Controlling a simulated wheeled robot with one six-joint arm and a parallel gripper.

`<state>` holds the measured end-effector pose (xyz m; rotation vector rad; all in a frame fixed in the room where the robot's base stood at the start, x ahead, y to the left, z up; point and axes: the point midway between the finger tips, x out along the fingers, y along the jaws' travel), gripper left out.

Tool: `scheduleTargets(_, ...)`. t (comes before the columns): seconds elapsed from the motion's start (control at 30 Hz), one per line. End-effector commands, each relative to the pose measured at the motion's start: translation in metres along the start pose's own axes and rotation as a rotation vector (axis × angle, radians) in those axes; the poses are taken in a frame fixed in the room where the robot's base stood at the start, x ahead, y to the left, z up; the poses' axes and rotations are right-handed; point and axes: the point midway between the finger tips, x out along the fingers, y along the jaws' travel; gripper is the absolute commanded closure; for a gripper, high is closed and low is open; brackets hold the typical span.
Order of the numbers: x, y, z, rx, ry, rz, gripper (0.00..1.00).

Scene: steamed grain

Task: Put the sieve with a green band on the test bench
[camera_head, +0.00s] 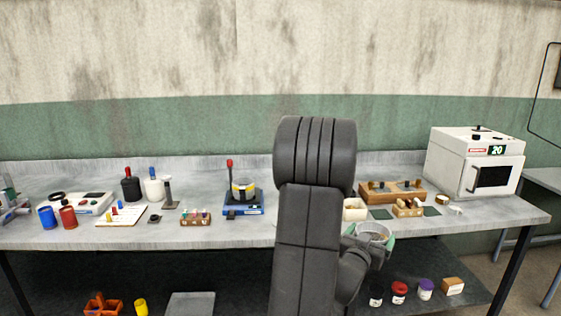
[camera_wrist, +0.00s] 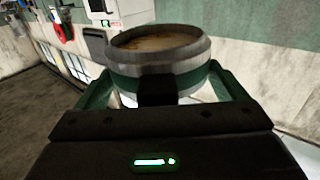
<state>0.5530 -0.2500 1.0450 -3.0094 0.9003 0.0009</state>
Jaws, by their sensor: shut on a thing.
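The sieve with a green band (camera_wrist: 185,82) is a round grey metal ring with brownish stuff inside. It sits between the green fingers of my gripper (camera_wrist: 160,88), which is shut on it in the wrist view. In the head view the sieve (camera_head: 372,231) is held roughly upright beside my dark arm, in front of the right part of the long grey bench (camera_head: 120,236). My gripper (camera_head: 375,240) shows there only in part, with a green finger at the sieve's right. My arm hides the bench's middle.
A blue device (camera_head: 243,208) with a red-knobbed lever holds a yellow-banded pot. A white oven (camera_head: 475,165) stands at the bench's right end. Wooden racks (camera_head: 398,190) and a cream container (camera_head: 355,210) stand behind the sieve. Jars (camera_head: 399,290) stand on the lower shelf.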

Motion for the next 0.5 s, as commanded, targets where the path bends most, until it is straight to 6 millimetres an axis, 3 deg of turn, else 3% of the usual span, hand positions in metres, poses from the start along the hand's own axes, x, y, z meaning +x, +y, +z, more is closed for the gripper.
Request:
scheduleTargets(0.03,-0.001,-0.018,0.016,-0.005,-0.008,-0.036,0.72)
scheduleTargets(0.27,-0.019,-0.093,0.075,-0.005,-0.007,-0.196,0.72)
scheduleTargets(0.5,-0.057,-0.162,0.134,-0.004,-0.008,-0.376,0.72)
